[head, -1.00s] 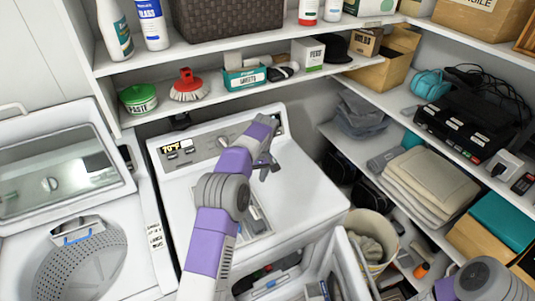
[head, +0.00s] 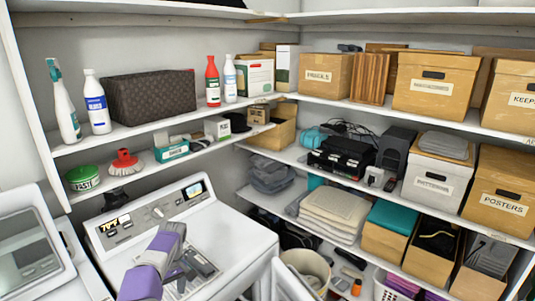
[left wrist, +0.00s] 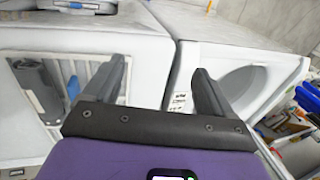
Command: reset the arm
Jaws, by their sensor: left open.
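My left arm (head: 157,262), purple and grey, reaches up in front of the white dryer (head: 235,235) at the lower left of the head view. In the left wrist view my left gripper (left wrist: 160,78) has its two dark fingers spread apart, with nothing between them. White appliance surfaces lie beyond the fingers, and the fingers appear clear of them. My right arm and gripper are out of view.
A white washer with a raised lid (head: 25,255) stands left of the dryer. Shelves above hold bottles, a dark woven basket (head: 150,95) and a red brush (head: 125,162). Right-hand shelves hold a poster box (head: 500,195) and folded towels (head: 335,210). A bin (head: 305,268) stands beside the dryer.

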